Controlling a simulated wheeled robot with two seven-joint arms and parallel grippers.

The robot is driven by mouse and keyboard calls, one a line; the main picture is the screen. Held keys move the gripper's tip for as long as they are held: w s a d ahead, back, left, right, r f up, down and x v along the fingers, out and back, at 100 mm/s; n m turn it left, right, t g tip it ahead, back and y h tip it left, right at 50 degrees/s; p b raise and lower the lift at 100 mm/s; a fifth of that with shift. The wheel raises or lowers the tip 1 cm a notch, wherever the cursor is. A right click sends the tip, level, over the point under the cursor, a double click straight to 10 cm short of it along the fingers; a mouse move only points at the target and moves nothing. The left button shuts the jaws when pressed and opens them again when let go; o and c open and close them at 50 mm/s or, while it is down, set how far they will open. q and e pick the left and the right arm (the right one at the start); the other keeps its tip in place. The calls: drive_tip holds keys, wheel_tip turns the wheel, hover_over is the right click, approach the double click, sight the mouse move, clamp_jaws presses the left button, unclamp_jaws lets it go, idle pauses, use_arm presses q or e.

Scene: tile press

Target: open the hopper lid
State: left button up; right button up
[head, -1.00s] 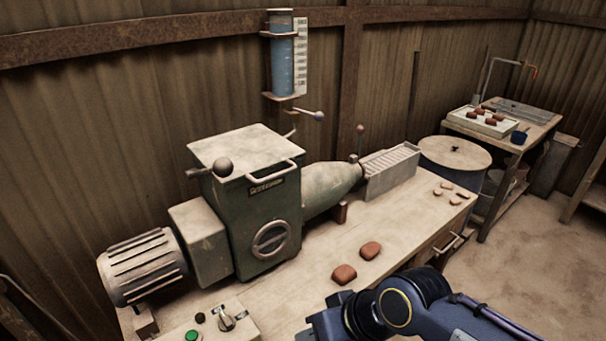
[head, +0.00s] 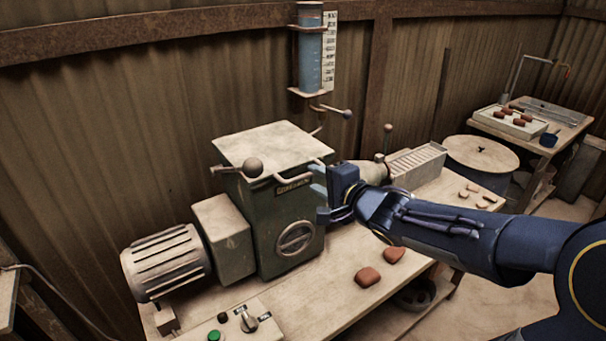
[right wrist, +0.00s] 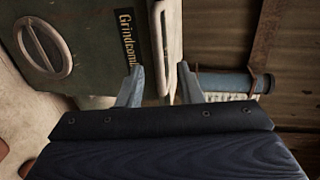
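The hopper lid (head: 262,147) is a pale, worn plate lying flat and closed on top of the green machine (head: 290,215). A pale bar handle (head: 298,174) runs along its front right edge, and a round knob (head: 253,167) stands at its front left. My right gripper (head: 318,182) is at the right end of the handle, beside the machine's upper right corner. In the right wrist view its fingers (right wrist: 160,72) are apart, with the pale handle (right wrist: 157,40) between them; I cannot tell whether they touch it. My left gripper is not in view.
A blue measuring cylinder (head: 311,55) hangs on the wall behind, with a lever (head: 340,112) below it. A motor (head: 165,262) and control box (head: 245,320) are at the left. Two clay lumps (head: 368,277) lie on the bench beneath my right arm.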

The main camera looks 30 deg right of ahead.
sight(309, 176)
drive_tip(key=b+x, duration=0.2)
drive_tip(key=x, duration=0.4)
drive_tip(key=shift+w+f, duration=0.1)
drive_tip(key=shift+w, duration=0.1)
drive_tip(key=shift+f, duration=0.1)
clamp_jaws()
drive_tip(key=shift+s+f, duration=0.1)
